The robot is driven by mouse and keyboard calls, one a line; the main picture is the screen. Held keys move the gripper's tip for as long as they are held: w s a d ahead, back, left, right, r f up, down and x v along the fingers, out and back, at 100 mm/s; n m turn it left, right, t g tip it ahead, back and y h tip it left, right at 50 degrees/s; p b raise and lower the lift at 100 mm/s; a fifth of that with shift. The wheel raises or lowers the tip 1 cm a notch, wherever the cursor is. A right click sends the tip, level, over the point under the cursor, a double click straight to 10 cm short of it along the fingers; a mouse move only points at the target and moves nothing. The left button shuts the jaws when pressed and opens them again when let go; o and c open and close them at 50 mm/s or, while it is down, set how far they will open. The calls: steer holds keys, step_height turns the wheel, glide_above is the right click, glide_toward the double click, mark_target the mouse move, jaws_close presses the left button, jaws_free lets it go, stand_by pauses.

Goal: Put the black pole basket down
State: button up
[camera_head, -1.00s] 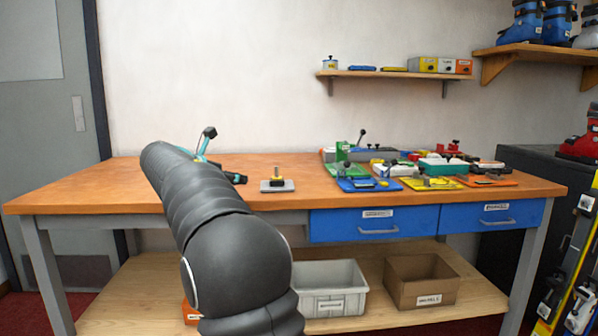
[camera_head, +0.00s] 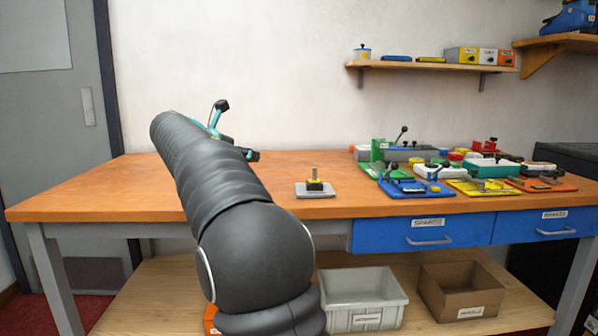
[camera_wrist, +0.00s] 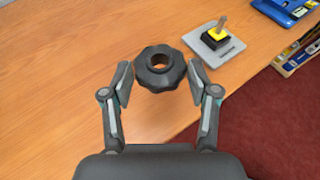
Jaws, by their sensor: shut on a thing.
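The black pole basket (camera_wrist: 145,78) is a lobed ring with a round hole in its middle. It shows between the two fingers of my gripper (camera_wrist: 160,83) in the wrist view, hole facing the camera, over the wooden bench top (camera_wrist: 60,75). My gripper is shut on it. How far it is above the wood, I cannot tell. In the head view my arm covers most of the gripper, and I cannot make out the basket there.
A grey plate (camera_wrist: 232,48) with a yellow-and-black base and upright peg (camera_head: 315,175) stands to the right of the basket. The bench's front edge is close by. Coloured fixtures crowd the right; the bench's left side (camera_head: 90,190) is clear.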

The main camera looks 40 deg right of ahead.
steer(key=w+f, duration=0.2)
steer(key=w, duration=0.1)
steer(key=w+a+f, duration=0.1)
steer(key=w+f, duration=0.1)
steer(key=w, duration=0.2)
steer(key=w+a+f+p, duration=0.1)
steer(key=w+f, duration=0.2)
steer(key=w, duration=0.1)
steer(key=shift+w, duration=0.15)
steer(key=shift+f+b, duration=0.6)
steer(key=shift+f, duration=1.3)
steer(key=shift+f, duration=0.15)
steer(key=o, duration=1)
steer(key=shift+a+r, duration=0.15)
steer(key=shift+r, duration=0.05)
steer(key=v, duration=1.1)
steer(key=shift+s+a, duration=0.2)
steer(key=shift+a, duration=0.15)
